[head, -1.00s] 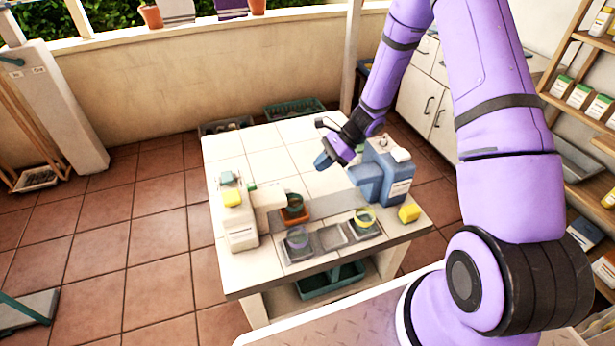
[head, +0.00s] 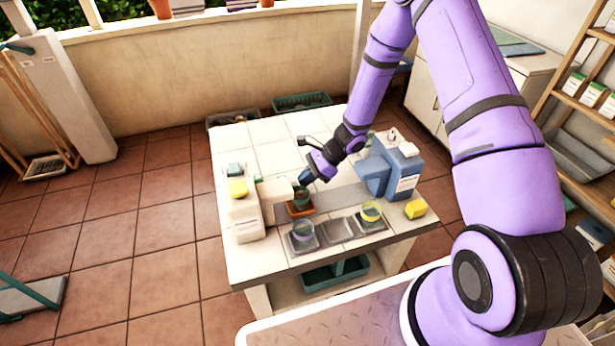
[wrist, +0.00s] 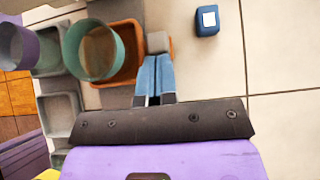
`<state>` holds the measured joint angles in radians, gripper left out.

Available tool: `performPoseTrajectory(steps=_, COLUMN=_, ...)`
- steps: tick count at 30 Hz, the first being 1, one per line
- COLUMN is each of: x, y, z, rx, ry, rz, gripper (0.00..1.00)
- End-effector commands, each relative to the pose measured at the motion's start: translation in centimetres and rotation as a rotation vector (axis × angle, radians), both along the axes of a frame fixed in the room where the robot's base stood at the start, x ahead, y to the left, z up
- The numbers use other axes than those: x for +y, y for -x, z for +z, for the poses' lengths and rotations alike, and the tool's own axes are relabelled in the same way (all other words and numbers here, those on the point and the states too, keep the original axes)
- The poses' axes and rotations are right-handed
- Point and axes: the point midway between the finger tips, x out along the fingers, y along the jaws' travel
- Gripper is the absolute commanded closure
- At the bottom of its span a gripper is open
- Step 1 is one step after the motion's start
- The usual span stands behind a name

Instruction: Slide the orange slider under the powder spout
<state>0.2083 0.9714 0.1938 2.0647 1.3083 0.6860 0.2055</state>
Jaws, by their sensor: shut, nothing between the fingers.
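The orange slider (head: 300,212) is a shallow orange tray on the table, with a teal cup (head: 300,198) standing in it. In the wrist view the orange slider (wrist: 128,77) shows beside and under the teal cup (wrist: 92,50). A small grey block (wrist: 158,42) sits at its edge, close to my fingertips. My gripper (head: 305,177) is shut and empty, right beside the slider; its blue fingers (wrist: 155,60) lie together. Contact cannot be told. A white dispenser (head: 243,215) stands left of the slider, with a pale arm (head: 276,190) reaching towards it; the powder spout cannot be made out clearly.
A blue container (head: 402,170) and a yellow sponge (head: 415,209) are on the right. A small dark blue object (wrist: 207,20) lies on clear tiles.

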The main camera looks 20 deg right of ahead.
Motion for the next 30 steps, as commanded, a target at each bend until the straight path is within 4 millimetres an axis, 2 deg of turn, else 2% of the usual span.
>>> performPoseTrajectory(steps=5, x=0.4, y=0.0, z=0.0, rx=0.000, ry=-0.001, rz=0.001, gripper=1.00)
performPoseTrajectory(steps=12, x=4.2, y=0.0, z=0.0, rx=0.001, ry=-0.002, rz=0.002, gripper=1.00)
performPoseTrajectory(steps=14, x=4.7, y=0.0, z=0.0, rx=0.001, ry=0.000, rz=0.001, gripper=1.00)
performPoseTrajectory(steps=25, x=4.9, y=0.1, z=0.1, rx=0.000, ry=-0.003, rz=0.003, gripper=1.00)
performPoseTrajectory(steps=30, x=4.1, y=0.0, z=1.3, rx=-0.002, ry=-0.002, rz=0.003, gripper=1.00)
